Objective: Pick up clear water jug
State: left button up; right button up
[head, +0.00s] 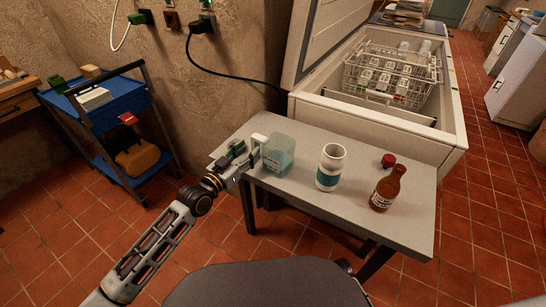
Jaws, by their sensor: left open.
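The clear water jug (281,154) stands upright near the left end of the small grey table. It looks pale teal and see-through, with a whitish handle on its left side. My left gripper (251,157) is at the jug's left side, by the handle, with its jaws open. The fingers overlap the handle in the picture, so I cannot tell whether they touch it. My right gripper does not show.
On the grey table (310,192) stand a white cup with a teal band (331,168) and a brown bottle (387,189). A red cap (388,160) lies behind the bottle. An open chest freezer (380,120) with a wire basket of jars (395,75) is behind. A blue cart (105,105) stands left.

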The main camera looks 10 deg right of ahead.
aim_at(253, 148)
pick_arm(q)
jog(key=shift+w+d+f, duration=0.15)
jog(key=shift+w+d, duration=0.3)
jog(key=shift+w, duration=0.05)
jog(key=shift+b+x, duration=0.4)
jog(key=shift+x, duration=0.5)
jog(key=shift+w+d+f, duration=0.15)
jog(key=shift+w+d, duration=0.05)
jog(key=shift+w, duration=0.05)
jog(key=shift+w+d, duration=0.35)
jog(key=shift+w, duration=0.05)
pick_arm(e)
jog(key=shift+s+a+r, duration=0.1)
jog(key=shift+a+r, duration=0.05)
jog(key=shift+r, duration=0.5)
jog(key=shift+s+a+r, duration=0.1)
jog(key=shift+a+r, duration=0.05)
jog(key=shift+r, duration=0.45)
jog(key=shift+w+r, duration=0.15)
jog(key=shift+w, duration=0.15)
pick_arm(q)
grip_shut()
